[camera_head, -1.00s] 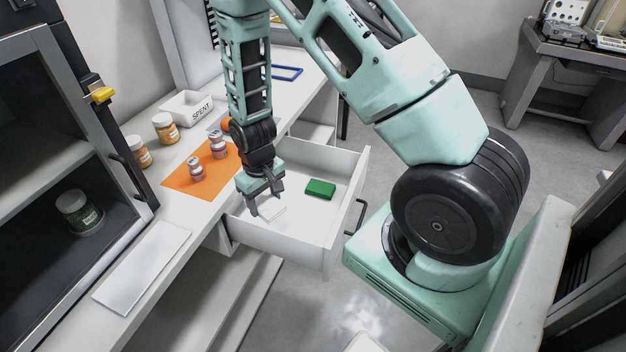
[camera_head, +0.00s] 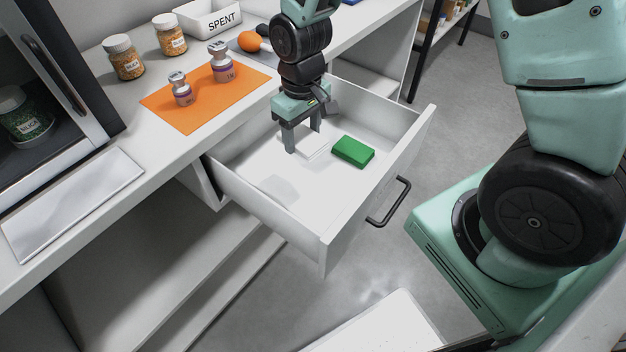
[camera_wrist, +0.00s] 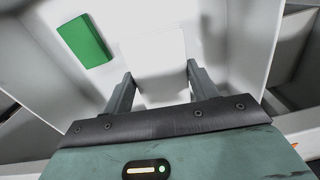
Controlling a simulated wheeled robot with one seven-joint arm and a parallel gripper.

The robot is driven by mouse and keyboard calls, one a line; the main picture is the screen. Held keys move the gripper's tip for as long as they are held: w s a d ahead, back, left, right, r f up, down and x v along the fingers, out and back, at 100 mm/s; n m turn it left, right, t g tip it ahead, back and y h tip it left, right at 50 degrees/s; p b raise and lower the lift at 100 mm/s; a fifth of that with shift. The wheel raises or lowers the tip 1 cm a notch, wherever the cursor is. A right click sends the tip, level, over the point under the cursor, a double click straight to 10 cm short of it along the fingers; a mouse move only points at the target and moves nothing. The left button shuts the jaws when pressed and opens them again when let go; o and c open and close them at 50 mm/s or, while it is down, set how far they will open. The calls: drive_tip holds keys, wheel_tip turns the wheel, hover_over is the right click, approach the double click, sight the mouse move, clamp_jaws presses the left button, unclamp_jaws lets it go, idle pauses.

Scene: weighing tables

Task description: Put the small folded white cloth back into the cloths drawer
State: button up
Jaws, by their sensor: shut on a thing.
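The small folded white cloth (camera_head: 313,150) is between the fingers of my gripper (camera_head: 304,141), inside the open white drawer (camera_head: 272,228). My gripper is shut on it and points down. In the wrist view the pale cloth (camera_wrist: 153,48) extends ahead of the two fingertips (camera_wrist: 160,70). White on white makes its edges faint; I cannot tell whether it touches the drawer floor. A green folded cloth (camera_head: 353,151) lies in the drawer just right of the white one; it also shows in the wrist view (camera_wrist: 85,40).
The drawer's front with its dark handle (camera_head: 389,203) is pulled out over the floor. On the counter are an orange mat (camera_head: 205,107) with two small vials, two jars, a SPENT tray (camera_head: 208,20) and a white panel (camera_head: 75,200). The drawer's near part is clear.

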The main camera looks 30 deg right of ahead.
sight(296, 144)
drive_tip(key=b, duration=0.1)
drive_tip(key=s+a+f+b, duration=0.1)
drive_tip(key=a+f+n+b, duration=0.1)
drive_tip(key=b, duration=0.1)
drive_tip(key=shift+s+a+f, duration=0.1)
drive_tip(key=shift+s+f, duration=0.05)
drive_tip(key=shift+f, duration=0.4)
wheel_tip(296, 144, down, 9)
drive_tip(key=shift+f+b, duration=0.1)
drive_tip(key=shift+b, duration=0.65)
drive_tip(key=shift+f, duration=0.15)
drive_tip(key=o, duration=1.1)
